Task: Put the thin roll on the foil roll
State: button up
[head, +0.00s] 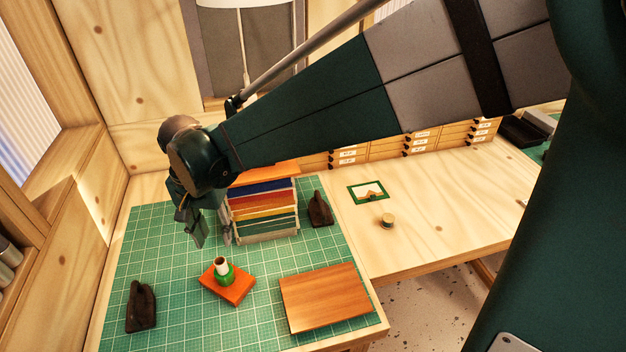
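A short green roll (224,279) stands upright on a small orange-red board on the green mat. A narrower pale cylinder with a brown top (221,264) rises from its middle; I cannot tell whether it is a separate thin roll or the green roll's core. A small tan, round piece (388,220) sits on the bare wood to the right. I cannot tell for sure which of these is the foil roll. My gripper (212,237) points down above the mat, behind and slightly left of the green roll. Its fingers look apart with nothing between them.
A rack of coloured layers (264,212) stands close right of my gripper. Dark hand-shaped pieces stand at the rack's right (320,209) and front left (141,307). A wooden board (325,298) lies front right. A small green-framed picture (368,192) lies on the bare wood.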

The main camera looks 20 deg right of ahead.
jog(key=s+d+r+n+t, duration=0.1)
jog(key=d+r, duration=0.1)
jog(key=d, duration=0.3)
jog(key=s+d+r+t+y, duration=0.1)
jog(key=s+d+r, duration=0.15)
jog(key=d, duration=0.35)
jog(key=d+r+n+t, duration=0.1)
jog(key=d+r, duration=0.2)
jog(key=d, duration=0.2)
jog(key=s+d+n+t, duration=0.1)
jog(key=s+d+t, duration=0.1)
jog(key=s+d, duration=0.3)
jog(key=s+d+n+t+h, duration=0.1)
jog(key=s+d, duration=0.4)
jog(key=d, duration=0.6)
jog(key=shift+r+t, duration=0.35)
jog(key=shift+t, duration=0.15)
jog(key=shift+s+f, duration=0.1)
